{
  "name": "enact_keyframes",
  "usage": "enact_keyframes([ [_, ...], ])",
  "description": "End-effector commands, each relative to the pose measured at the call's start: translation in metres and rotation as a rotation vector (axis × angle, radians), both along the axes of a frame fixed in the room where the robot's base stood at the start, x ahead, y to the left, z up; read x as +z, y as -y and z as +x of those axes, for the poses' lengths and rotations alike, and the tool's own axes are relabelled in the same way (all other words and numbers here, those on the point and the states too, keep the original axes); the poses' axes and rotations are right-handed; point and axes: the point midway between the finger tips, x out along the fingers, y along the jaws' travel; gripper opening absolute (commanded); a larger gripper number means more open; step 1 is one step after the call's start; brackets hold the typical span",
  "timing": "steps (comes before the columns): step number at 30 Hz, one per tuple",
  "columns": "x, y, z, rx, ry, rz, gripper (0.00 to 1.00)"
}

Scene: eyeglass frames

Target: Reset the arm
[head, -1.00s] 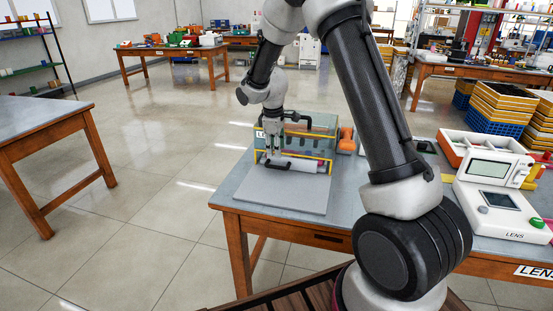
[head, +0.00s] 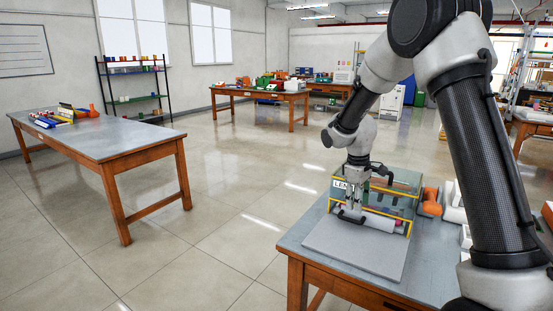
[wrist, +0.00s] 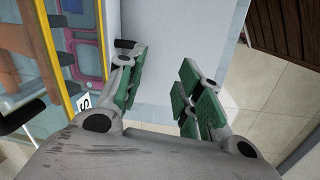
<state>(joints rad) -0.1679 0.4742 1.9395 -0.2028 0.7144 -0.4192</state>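My gripper (head: 353,203) hangs pointing down at the front left of a yellow-framed, clear-sided case (head: 402,186) on the right-hand table. In the wrist view my gripper (wrist: 162,88) has its green-padded fingers apart, with nothing visible between them but the light grey surface beyond. A white roller (head: 380,221) lies at the case's front, just right of my fingers in the head view. A dark handle shows at the fingertips; I cannot tell whether they touch it. My arm reaches over the table from the right.
A grey mat (head: 350,250) lies clear in front of the case. An orange item (head: 430,203) stands right of it. Another table (head: 110,138) stands at the left, with open floor between. Farther back are a cluttered table (head: 262,91) and a shelf rack (head: 135,85).

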Motion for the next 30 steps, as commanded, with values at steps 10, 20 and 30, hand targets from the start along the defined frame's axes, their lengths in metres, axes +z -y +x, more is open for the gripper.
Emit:
enact_keyframes([
  [10,0.075,0.024,-0.142,-0.397,-0.044,0.044,0.35],
  [20,0.146,0.045,-0.278,-0.656,0.094,0.162,0.35],
  [30,0.185,0.057,-0.333,-0.701,0.328,0.268,0.35],
])
